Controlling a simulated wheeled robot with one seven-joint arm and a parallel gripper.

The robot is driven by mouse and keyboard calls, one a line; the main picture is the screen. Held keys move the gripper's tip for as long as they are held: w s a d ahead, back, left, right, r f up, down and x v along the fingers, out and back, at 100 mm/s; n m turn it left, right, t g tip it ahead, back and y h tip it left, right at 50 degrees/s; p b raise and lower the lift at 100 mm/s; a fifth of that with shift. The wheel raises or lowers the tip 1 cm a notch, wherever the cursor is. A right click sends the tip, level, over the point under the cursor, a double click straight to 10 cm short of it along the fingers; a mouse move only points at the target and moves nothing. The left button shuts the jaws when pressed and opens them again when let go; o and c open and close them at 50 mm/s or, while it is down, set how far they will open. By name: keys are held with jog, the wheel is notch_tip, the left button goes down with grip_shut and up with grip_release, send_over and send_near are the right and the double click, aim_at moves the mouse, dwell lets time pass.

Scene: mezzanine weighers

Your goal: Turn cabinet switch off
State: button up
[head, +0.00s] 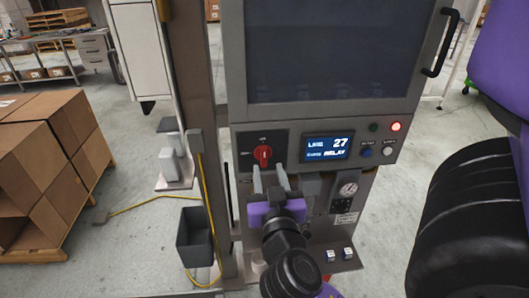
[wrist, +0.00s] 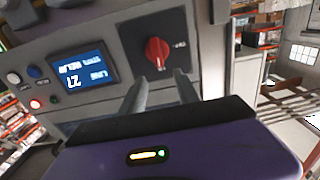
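The cabinet switch is a red rotary knob (head: 263,154) on a dark plate, left of the display on the cabinet's control panel. In the head view its handle stands about upright. It also shows in the wrist view, where the red knob (wrist: 157,53) sits just beyond my fingertips. My gripper (head: 270,177) is just below and in front of the knob. In the wrist view its two grey fingers (wrist: 160,85) are spread apart with nothing between them. They look apart from the knob, though the exact gap is hard to tell.
A lit display (head: 327,147) reading 27 is right of the switch, with a glowing red lamp (head: 396,127) and buttons further right. A gauge (head: 348,189) is below. Boxes (head: 45,150) stand on a pallet at left.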

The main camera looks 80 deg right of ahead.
aim_at(264, 152)
jog(key=p+x, duration=0.2)
jog(key=x, duration=0.4)
jog(key=shift+r, duration=0.1)
jog(key=shift+w+d, duration=0.25)
jog(key=shift+d, duration=0.3)
grip_shut()
